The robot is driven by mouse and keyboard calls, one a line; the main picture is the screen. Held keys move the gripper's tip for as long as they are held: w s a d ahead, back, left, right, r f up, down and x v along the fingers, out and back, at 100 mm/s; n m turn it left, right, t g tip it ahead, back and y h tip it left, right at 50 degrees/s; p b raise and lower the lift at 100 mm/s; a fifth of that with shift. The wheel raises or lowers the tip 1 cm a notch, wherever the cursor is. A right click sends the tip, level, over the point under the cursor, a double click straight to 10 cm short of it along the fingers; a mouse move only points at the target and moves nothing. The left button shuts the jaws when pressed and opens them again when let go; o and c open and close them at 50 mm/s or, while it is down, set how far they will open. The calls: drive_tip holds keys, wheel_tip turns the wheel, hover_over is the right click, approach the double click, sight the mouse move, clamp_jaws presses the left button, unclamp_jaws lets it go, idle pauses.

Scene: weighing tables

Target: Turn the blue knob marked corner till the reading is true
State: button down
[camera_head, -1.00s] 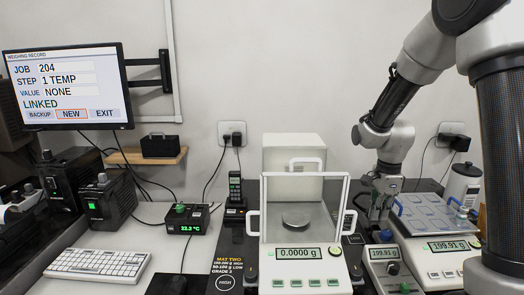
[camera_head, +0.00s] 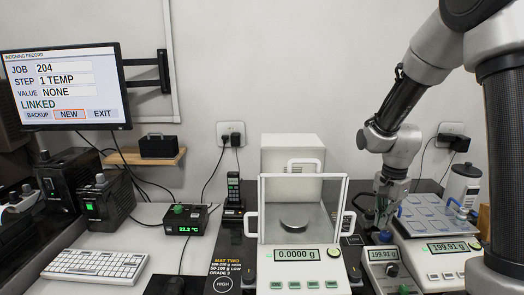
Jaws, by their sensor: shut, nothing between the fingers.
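My gripper (camera_head: 382,222) points down at the right, shut and empty, in front of the right balance. A blue knob (camera_head: 385,237) is just below its fingertips, at the back of a small grey control box (camera_head: 376,256). I cannot tell whether the fingers touch it, and its marking is too small to read. The box's display (camera_head: 383,254) reads about 199.91. The right balance (camera_head: 435,262) has a display (camera_head: 448,247) reading 199.91 g, and a grey plate (camera_head: 432,216) with several pale blue round marks.
A glass-doored balance (camera_head: 296,281) reading 0.0000 g stands left of the box. A dark knob (camera_head: 392,270) sits on the box's front. A monitor (camera_head: 63,87) and keyboard (camera_head: 95,265) are at the left.

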sight(382, 235)
wheel_tip(382, 235, down, 4)
drive_tip(key=shift+f, duration=0.15)
drive_tip(key=shift+s+f, duration=0.25)
drive_tip(key=shift+f, duration=0.2)
drive_tip(key=shift+s+d, duration=0.1)
drive_tip(key=shift+s, duration=0.15)
idle(0.7)
drive_tip(key=shift+s+a+f, duration=0.1)
drive_tip(key=shift+s+a, duration=0.05)
drive_tip(key=shift+a, duration=0.05)
wheel_tip(382, 235, up, 6)
drive_tip(key=shift+w, duration=0.3)
idle(0.4)
drive_tip(key=shift+a, duration=0.1)
